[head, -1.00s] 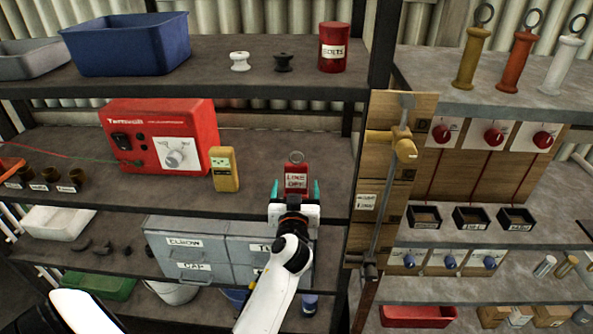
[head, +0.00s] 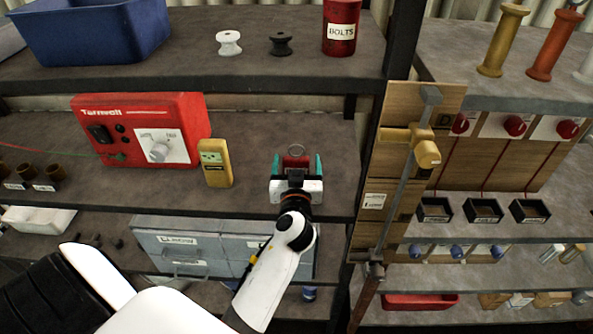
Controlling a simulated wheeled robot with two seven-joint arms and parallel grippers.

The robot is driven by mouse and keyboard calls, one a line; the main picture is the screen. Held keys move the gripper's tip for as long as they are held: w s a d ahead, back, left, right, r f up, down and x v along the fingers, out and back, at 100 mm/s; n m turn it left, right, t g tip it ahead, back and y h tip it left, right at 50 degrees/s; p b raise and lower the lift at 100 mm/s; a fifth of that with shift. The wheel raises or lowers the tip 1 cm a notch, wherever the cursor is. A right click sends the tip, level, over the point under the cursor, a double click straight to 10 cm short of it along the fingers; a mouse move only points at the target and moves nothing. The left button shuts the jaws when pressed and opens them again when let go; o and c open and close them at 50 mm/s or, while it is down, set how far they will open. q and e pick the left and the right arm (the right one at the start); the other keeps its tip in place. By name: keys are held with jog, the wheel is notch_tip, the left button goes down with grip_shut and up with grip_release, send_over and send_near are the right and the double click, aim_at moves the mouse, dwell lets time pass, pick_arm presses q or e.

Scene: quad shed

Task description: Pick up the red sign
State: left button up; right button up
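The red sign (head: 295,161) stands on the middle shelf, with a metal ring at its top. Its lettered face is now mostly hidden behind my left gripper. My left gripper (head: 297,168) is at the sign, with its teal-lined fingers spread to either side of it. A narrow gap seems to show between the fingers and the sign. My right gripper is not in the head view.
A yellow meter (head: 216,165) and a red machine (head: 140,130) stand left of the sign on the same shelf. A wooden board with a yellow lever (head: 425,152) is close on the right. Grey drawers (head: 190,245) lie below. The shelf right of the sign is clear.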

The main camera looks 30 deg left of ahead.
pick_arm(q)
jog(key=shift+w+a+f, duration=0.15)
jog(key=c, duration=0.9)
jog(key=shift+c, duration=1)
